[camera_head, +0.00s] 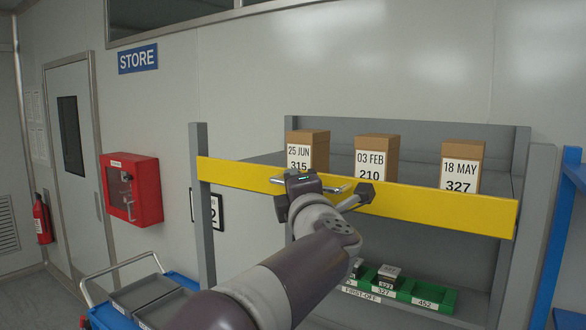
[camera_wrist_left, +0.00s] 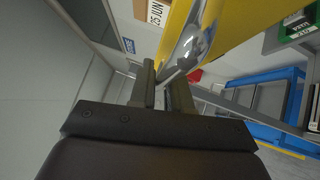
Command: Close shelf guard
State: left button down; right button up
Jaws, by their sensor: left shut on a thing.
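The shelf guard (camera_head: 440,205) is a yellow bar across the front of the grey shelf (camera_head: 198,220), spanning from its left post to near its right post. A silver handle (camera_head: 338,188) is on the bar's face, partly hidden behind my gripper. My left gripper (camera_head: 303,182) is at the bar, shut on the handle. In the left wrist view, the yellow guard (camera_wrist_left: 245,35) and shiny handle (camera_wrist_left: 190,42) are just beyond the fingers (camera_wrist_left: 166,88). The exact contact is partly hidden. My right gripper is not in view.
Boxes dated 25 JUN (camera_head: 308,148), 03 FEB (camera_head: 377,155) and 18 MAY (camera_head: 462,165) stand on the shelf behind the guard. A green tray (camera_head: 435,297) is on the lower level. A blue trolley (camera_head: 125,290) stands at left, and a blue frame (camera_head: 556,235) at right.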

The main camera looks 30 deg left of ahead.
pick_arm(q)
jog(key=shift+r, duration=0.1)
dwell(0.5)
jog(key=c, duration=1.2)
grip_release()
jog(key=shift+w, duration=0.1)
jog(key=b+v, duration=0.5)
jog(key=v, duration=0.7)
jog(key=shift+s+d, duration=0.25)
jog(key=shift+r, duration=0.1)
jog(key=shift+h, duration=0.3)
